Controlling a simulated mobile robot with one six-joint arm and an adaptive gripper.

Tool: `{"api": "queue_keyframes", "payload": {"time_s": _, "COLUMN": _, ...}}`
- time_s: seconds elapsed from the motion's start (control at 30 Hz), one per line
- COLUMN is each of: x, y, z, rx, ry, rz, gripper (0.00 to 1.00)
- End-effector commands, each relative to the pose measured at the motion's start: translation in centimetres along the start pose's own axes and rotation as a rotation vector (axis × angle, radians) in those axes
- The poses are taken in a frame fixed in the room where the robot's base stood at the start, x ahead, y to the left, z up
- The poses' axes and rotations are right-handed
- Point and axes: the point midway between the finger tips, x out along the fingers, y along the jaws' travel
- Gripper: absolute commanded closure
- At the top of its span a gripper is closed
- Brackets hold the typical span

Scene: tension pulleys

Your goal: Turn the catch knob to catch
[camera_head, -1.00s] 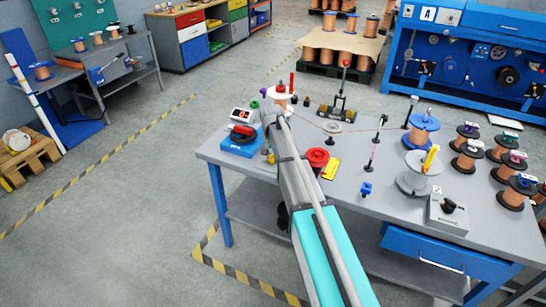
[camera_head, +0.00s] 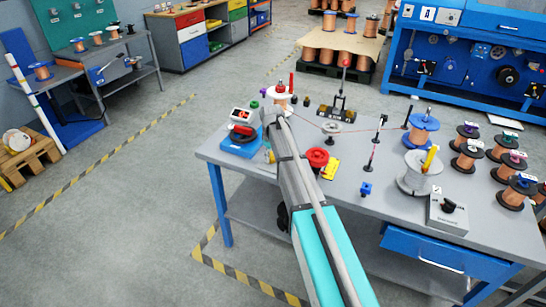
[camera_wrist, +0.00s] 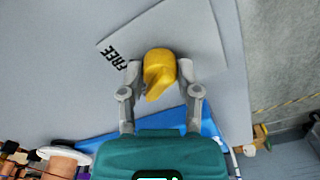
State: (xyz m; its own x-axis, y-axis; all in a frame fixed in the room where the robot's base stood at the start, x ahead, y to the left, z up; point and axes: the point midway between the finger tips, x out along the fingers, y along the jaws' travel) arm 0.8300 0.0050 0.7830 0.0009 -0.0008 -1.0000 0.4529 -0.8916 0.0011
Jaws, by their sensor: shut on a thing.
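The catch knob (camera_wrist: 158,68) is yellow, with a tapered nose pointing toward the bottom of the wrist view, slightly left. It sits on a light grey plate (camera_wrist: 200,35) with black letters reading FREE to the left of the knob. No other label shows on the plate; part of it lies behind my gripper. My gripper (camera_wrist: 160,72) is shut on the knob, one finger on each side. The nose does not point at the word FREE. In the head view my arm covers the gripper and the knob.
On the workbench (camera_head: 330,205), a blue-based device with a red part (camera_head: 240,137) stands left of my arm. A red knob (camera_head: 317,157) stands close on its right. A posted wire line, copper spools (camera_head: 466,155) and a grey switch box (camera_head: 448,213) stand further right.

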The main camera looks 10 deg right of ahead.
Motion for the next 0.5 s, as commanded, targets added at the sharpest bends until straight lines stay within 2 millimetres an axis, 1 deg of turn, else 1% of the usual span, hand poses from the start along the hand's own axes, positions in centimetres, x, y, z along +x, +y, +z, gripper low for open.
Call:
{"api": "queue_keyframes", "payload": {"time_s": 0.03, "x": 0.04, "y": -0.12, "z": 0.3, "rx": -0.022, "ry": -0.006, "rz": -0.003, "gripper": 1.0}}
{"api": "queue_keyframes", "payload": {"time_s": 0.2, "x": 0.04, "y": -0.15, "z": 0.3, "rx": -0.076, "ry": -0.006, "rz": -0.003, "gripper": 1.0}}
{"api": "queue_keyframes", "payload": {"time_s": 0.5, "x": 0.04, "y": -0.19, "z": 0.3, "rx": -0.097, "ry": -0.006, "rz": -0.004, "gripper": 1.0}}
